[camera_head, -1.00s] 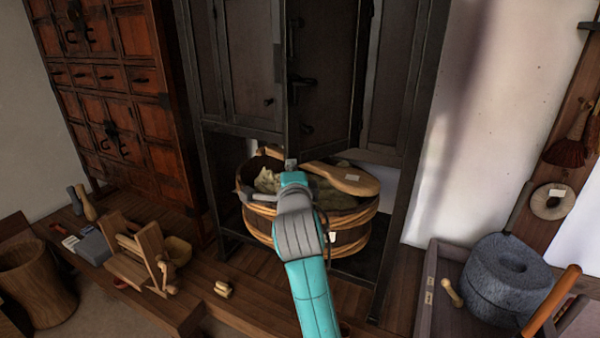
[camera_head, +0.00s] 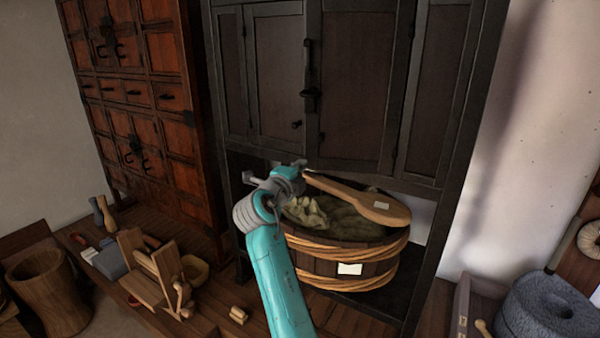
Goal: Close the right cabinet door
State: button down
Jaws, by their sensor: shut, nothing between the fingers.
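The dark cabinet (camera_head: 432,100) stands at the back centre. Its right door (camera_head: 362,85) lies flush or nearly flush with the front, its left edge meeting the left door (camera_head: 278,75). A black metal latch (camera_head: 309,85) runs down the seam between them. A small gap at the edge is too fine to rule out. My gripper (camera_head: 298,166) is shut and empty, just below and in front of the bottom of the doors, near the seam. I cannot tell whether it touches the door.
A wooden tub (camera_head: 335,262) with cloth and a wooden paddle (camera_head: 362,202) on top sits under the doors, close to my gripper. A red-brown chest (camera_head: 150,110) stands left. A stone quern (camera_head: 550,308) is at lower right.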

jog(key=shift+a+x, duration=0.2)
jog(key=shift+x, duration=1.1)
jog(key=shift+a+x, duration=0.2)
jog(key=shift+x, duration=1.1)
jog(key=shift+w, duration=0.2)
